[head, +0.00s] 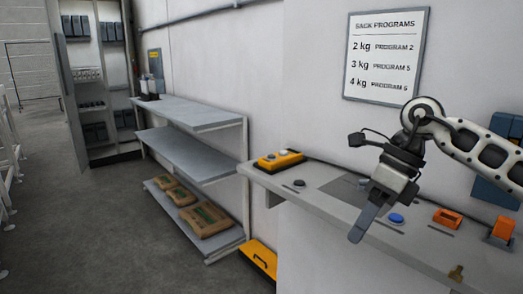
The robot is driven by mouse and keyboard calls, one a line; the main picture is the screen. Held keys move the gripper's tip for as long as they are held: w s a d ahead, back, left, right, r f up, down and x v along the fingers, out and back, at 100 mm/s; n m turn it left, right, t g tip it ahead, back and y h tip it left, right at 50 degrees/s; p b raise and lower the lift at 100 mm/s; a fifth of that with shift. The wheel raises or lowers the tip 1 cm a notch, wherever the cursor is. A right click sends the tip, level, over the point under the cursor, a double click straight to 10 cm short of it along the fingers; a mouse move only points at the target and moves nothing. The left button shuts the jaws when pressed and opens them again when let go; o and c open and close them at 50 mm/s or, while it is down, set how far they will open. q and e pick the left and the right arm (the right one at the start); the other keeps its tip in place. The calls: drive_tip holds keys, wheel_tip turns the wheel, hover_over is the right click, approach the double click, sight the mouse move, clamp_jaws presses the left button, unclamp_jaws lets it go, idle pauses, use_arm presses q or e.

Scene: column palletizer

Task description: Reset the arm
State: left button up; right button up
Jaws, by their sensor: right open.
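My right arm comes in from the right edge in the head view. My right gripper (367,215) hangs over the grey control counter, fingers pointing down and to the left. It is open and nothing shows between its fingers. It hides part of the counter top behind it. My left gripper is not in view.
The control counter (440,258) holds a yellow button box (279,160), a blue button (396,218) and an orange device (447,218). A sign of sack programs (386,57) hangs above. Left, a grey shelf (190,153) holds brown sacks (208,219) at the bottom. The floor left is clear.

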drive_tip(key=s+a+f+m+t+y, duration=0.1)
drive_tip(key=s+a+f+m+y, duration=0.15)
drive_tip(key=a+m+y, duration=0.45)
drive_tip(key=s+a+f+m+t+y, duration=0.2)
drive_tip(key=s+a+m+y, duration=0.15)
drive_tip(key=a+y, duration=0.7)
drive_tip(key=w+d+f+m+t+h, duration=0.1)
drive_tip(key=d+f+m+t+h, duration=0.45)
drive_tip(key=m, duration=0.65)
drive_tip(key=d+f+m+t+h, duration=0.2)
drive_tip(key=f+m+t+h, duration=0.6)
drive_tip(key=m, duration=0.4)
drive_tip(key=s+d+f+m+g+h, duration=0.2)
drive_tip(key=s+d+f+m+h, duration=0.1)
drive_tip(key=s+f, duration=0.4)
drive_tip(key=s+d+f+m+g+h, duration=0.3)
drive_tip(key=s+f+m, duration=0.4)
drive_tip(key=f, duration=0.3)
drive_tip(key=shift+d, duration=0.85)
